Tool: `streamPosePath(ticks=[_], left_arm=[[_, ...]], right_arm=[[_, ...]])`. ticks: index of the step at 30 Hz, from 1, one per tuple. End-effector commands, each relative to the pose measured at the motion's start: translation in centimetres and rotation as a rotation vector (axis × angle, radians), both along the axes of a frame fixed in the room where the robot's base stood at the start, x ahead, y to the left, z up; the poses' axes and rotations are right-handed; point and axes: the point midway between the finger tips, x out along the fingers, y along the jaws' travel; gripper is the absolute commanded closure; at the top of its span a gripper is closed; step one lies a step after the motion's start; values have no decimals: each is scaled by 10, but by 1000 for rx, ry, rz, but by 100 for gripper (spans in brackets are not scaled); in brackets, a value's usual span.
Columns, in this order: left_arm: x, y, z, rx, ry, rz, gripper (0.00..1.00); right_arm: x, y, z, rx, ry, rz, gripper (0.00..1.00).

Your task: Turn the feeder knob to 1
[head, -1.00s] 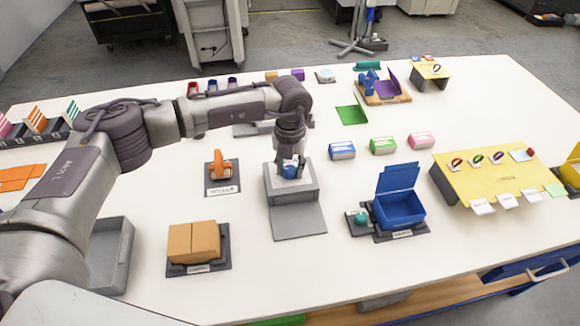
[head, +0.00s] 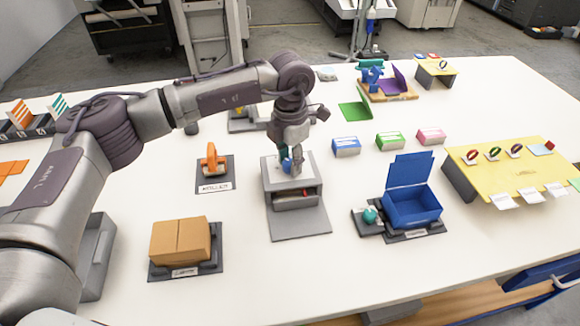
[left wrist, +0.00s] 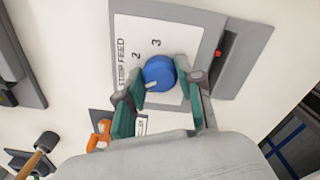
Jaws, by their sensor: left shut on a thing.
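The feeder is a grey box (head: 310,187) on a grey base near the middle of the table in the head view. I see no 1. A pale pointer (left wrist: 151,85) on the knob points toward the picture's lower left, away from the 2 and 3. My left gripper (left wrist: 161,86) is shut on the knob, its green fingers on either side. In the head view the gripper (head: 289,162) mostly hides the knob. My right gripper is not in view.
Left of the feeder stand an orange-handled device (head: 211,160) and a cardboard box (head: 180,240). An open blue box (head: 412,207) stands to the right. Small blue, green and pink boxes lie behind it. A red spot (head: 305,192) shows on the feeder's front.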

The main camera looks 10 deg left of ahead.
Motion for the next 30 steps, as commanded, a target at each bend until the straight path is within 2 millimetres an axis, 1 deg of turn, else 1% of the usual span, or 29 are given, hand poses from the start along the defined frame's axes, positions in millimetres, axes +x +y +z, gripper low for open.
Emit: streamPosePath(ticks=[1, 8, 24, 25, 29, 30], left_arm=[[1, 0, -2, -1, -3, -23, 98], [1, 0, 0, -1, -3, -103, 98], [1, 0, 2, -1, -3, -130, 98], [1, 0, 2, -1, -3, -130, 62], [1, 0, 1, -1, -3, -130, 40], [1, 0, 1, -1, -3, -130, 38]], right_arm=[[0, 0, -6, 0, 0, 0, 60], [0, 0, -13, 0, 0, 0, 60], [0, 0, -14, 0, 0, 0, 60], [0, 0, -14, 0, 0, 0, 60], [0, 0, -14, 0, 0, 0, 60], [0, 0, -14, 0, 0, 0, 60]])
